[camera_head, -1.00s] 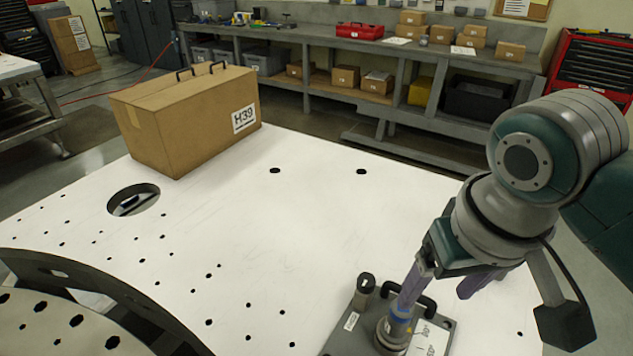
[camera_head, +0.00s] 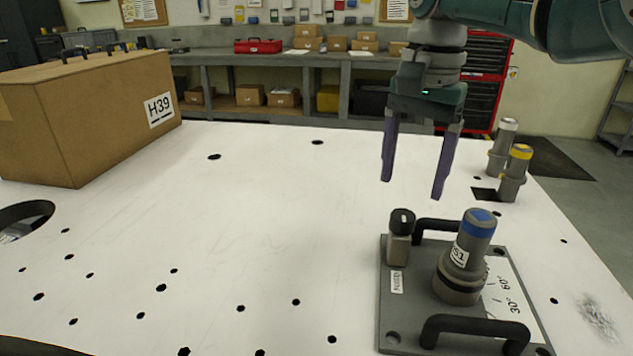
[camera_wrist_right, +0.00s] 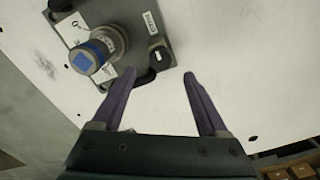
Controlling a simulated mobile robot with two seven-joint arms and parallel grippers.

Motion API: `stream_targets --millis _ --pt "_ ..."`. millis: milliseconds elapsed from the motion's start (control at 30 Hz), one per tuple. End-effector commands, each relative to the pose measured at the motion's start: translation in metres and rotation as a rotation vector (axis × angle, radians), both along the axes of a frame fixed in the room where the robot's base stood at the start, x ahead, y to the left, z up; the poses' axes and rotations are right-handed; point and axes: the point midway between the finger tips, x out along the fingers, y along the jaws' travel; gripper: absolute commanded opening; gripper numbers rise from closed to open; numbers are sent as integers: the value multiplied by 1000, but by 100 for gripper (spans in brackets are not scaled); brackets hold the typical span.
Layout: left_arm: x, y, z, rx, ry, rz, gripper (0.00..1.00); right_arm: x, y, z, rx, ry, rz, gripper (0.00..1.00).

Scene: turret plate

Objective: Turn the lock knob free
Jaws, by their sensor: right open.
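A grey plate (camera_head: 410,330) lies on the white table and carries two black handles. A small block with a black-topped knob (camera_head: 401,222), likely the lock knob, stands at its back left corner. Beside it a grey cylinder with a blue top (camera_head: 475,235) stands tilted, near 30° and 60° marks. My right gripper (camera_head: 412,188) is open and empty, pointing down above the back of the plate, apart from everything. In the right wrist view the blue-topped cylinder (camera_wrist_right: 95,52) lies left of the open fingers (camera_wrist_right: 159,74). My left gripper is out of view.
Two grey posts, one with a yellow band (camera_head: 516,172), stand at the table's right edge beside a square hole. A cardboard box marked H39 (camera_head: 100,115) sits at the left. The white table (camera_head: 270,220) between is clear apart from small holes.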

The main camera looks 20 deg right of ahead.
Motion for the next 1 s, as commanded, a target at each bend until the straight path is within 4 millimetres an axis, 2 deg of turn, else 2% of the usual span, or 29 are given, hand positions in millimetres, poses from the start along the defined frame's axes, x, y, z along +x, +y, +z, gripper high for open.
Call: stream_targets --millis 33,100,267,400,700,1000 --pt "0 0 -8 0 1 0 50 -1 0 -15 0 4 0 77" --pt "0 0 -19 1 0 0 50 0 1 -31 0 2 2 77" --pt "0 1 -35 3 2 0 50 0 1 -54 0 0 3 77" --pt "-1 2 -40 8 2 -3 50 1 1 -60 1 -2 3 77" --pt "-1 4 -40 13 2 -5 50 1 1 -60 0 -1 4 76" --pt "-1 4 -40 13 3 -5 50 1 1 -60 0 -1 3 42"
